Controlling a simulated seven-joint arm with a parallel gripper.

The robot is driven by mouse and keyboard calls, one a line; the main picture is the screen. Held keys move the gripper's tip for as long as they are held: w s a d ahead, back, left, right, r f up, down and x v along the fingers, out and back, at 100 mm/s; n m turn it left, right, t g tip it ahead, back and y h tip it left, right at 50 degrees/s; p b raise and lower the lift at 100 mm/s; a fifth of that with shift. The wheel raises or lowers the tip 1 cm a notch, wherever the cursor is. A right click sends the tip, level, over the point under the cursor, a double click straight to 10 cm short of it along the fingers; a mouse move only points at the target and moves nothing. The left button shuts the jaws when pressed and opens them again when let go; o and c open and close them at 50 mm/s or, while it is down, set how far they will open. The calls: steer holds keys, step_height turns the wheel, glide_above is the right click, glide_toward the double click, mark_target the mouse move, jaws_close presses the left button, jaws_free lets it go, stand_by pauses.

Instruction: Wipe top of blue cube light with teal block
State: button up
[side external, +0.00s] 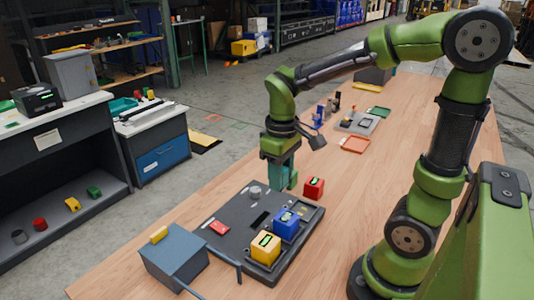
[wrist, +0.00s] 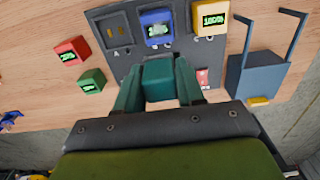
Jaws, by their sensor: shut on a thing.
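My gripper (wrist: 158,74) is shut on the teal block (wrist: 160,88), which sits between its two teal fingers in the wrist view. In the side view my gripper (side external: 279,182) points down near the far edge of the dark panel; the block is hard to tell from the fingers there. The blue cube (side external: 288,223) sits in a slot of the panel, its small display facing up. It also shows in the wrist view (wrist: 156,20), ahead of the held block and apart from it.
A yellow cube (side external: 265,249) sits beside the blue one on the dark panel (side external: 222,248). A red cube (side external: 314,187) and a green cube (wrist: 91,82) stand on the table just off the panel. A blue-grey tote (side external: 174,258) with raised straps stands at the panel's near left.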

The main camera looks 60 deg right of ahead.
mark_target(284, 215)
steer(key=shift+f, duration=4.05)
steer(key=shift+s, duration=1.9)
steer(key=shift+c, duration=0.5)
steer(key=shift+w, duration=1.3)
steer(key=shift+w+r, duration=0.1)
steer(key=shift+w, duration=0.6)
steer(key=shift+s+r, duration=0.1)
steer(key=shift+r, duration=3.9)
steer(key=shift+f, duration=0.1)
